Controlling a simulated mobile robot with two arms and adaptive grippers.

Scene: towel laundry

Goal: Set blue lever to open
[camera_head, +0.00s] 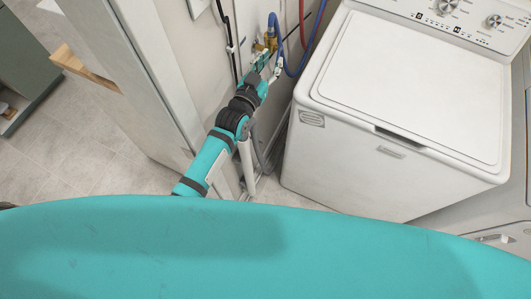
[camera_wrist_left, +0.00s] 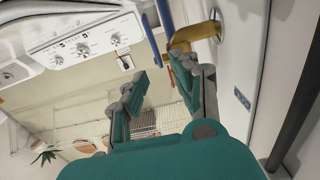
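The brass valve (camera_head: 268,43) is on the wall left of the washer, with a blue hose (camera_head: 273,22) beside it. In the left wrist view the brass fitting (camera_wrist_left: 197,34) is just beyond my right-hand finger, and a blue strip (camera_wrist_left: 151,42) runs beside it. I cannot tell whether that strip is the lever or the hose. My left gripper (camera_head: 270,65) is right at the valve. In the wrist view its two fingers (camera_wrist_left: 163,86) are apart, with no lever clearly between them. Contact with the valve cannot be told. My right gripper is not in view.
A white washer (camera_head: 402,80) stands close on the right of my left arm. A red hose (camera_head: 303,20) hangs beside the blue one. A wall edge or door frame (camera_head: 150,70) is close on the left. Open tiled floor (camera_head: 75,145) lies further left.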

